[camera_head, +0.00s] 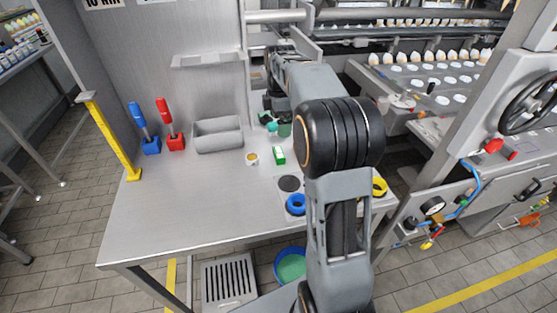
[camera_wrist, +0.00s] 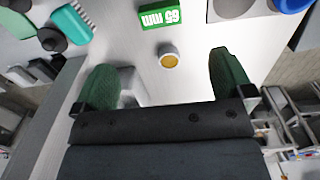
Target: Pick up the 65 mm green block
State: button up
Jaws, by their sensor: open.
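The green block (camera_wrist: 162,15) with white "65 mm" lettering lies on the metal table at the top of the wrist view. In the head view the green block (camera_head: 279,156) lies on the table left of my arm. My gripper (camera_wrist: 160,62) is open, with its two green-padded fingers wide apart and nothing between them. The block is beyond the fingertips, apart from both.
A small cup with yellow contents (camera_wrist: 169,56) stands between the block and my gripper in the wrist view. A teal object (camera_wrist: 73,24) lies left of the block. In the head view a grey bin (camera_head: 218,135) stands behind; a blue ring (camera_head: 296,204) lies in front.

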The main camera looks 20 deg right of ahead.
aim_at(279, 152)
notch_tip(279, 152, down, 13)
jog(key=shift+a+f+b, duration=0.1)
jog(key=shift+b, duration=0.2)
dwell(0.4)
jog(key=shift+c, duration=0.5)
jog(key=c, duration=0.9)
jog(key=shift+w, duration=0.1)
jog(key=shift+c, duration=0.4)
jog(key=shift+r, duration=0.2)
